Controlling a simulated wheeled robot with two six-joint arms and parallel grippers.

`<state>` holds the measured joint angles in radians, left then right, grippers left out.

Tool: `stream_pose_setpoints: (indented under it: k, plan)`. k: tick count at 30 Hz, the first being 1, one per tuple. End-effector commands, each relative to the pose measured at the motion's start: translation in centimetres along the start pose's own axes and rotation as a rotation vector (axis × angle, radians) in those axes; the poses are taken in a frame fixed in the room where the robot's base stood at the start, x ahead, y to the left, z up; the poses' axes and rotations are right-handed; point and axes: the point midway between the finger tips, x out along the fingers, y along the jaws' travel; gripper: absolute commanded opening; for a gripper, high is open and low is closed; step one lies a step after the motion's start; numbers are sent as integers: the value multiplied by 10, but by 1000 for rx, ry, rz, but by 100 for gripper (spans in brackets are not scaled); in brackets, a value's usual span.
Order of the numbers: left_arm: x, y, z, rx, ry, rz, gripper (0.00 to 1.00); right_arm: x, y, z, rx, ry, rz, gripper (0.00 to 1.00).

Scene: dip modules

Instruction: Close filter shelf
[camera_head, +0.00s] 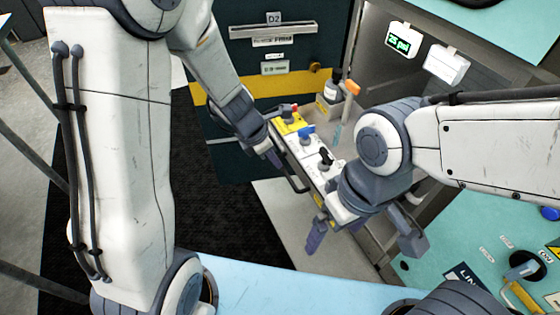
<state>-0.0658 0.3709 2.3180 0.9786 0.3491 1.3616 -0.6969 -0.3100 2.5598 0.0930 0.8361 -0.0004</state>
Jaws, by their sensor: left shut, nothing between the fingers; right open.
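The filter shelf (318,172) stands pulled out of the cabinet in the middle of the view. It is a narrow white and yellow unit with red, blue and black knobs on top and a dark bar handle (297,186) on its left side. My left gripper (275,158) is shut and empty at the shelf's far left end, close to the handle; I cannot tell whether it touches. My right gripper (363,243) is open at the shelf's near end, its fingers spread wide. My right wrist hides part of that end, and what lies between the fingers is unclear.
A dark drawer front (273,80) marked D2 with a yellow stripe stands behind. A small bottle (332,84) and an orange-topped item (351,88) stand in the recess beyond the shelf. A teal panel (470,232) lies at right.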

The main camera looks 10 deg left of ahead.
Motion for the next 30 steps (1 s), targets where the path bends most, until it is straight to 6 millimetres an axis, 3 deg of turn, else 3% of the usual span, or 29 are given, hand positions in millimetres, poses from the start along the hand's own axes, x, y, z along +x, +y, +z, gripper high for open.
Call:
stream_pose_setpoints:
  k: [1, 10, 12, 18, 30]
  plan:
    - [18, -1, -2, 2, 2, -3, 0, 13, 1, 1, 0, 0, 0, 100]
    - [82, -2, -1, 8, 2, -4, 0, 49, 4, 3, 0, 0, 0, 100]
    - [75, -2, 17, 12, 0, -4, 0, 34, 2, 2, 0, -1, 0, 100]
    - [84, -2, 35, 10, 0, -2, 0, 28, 2, 1, 0, 0, 0, 100]
    - [86, -2, 39, 9, 0, -2, 0, 28, 2, 2, 0, -1, 0, 100]
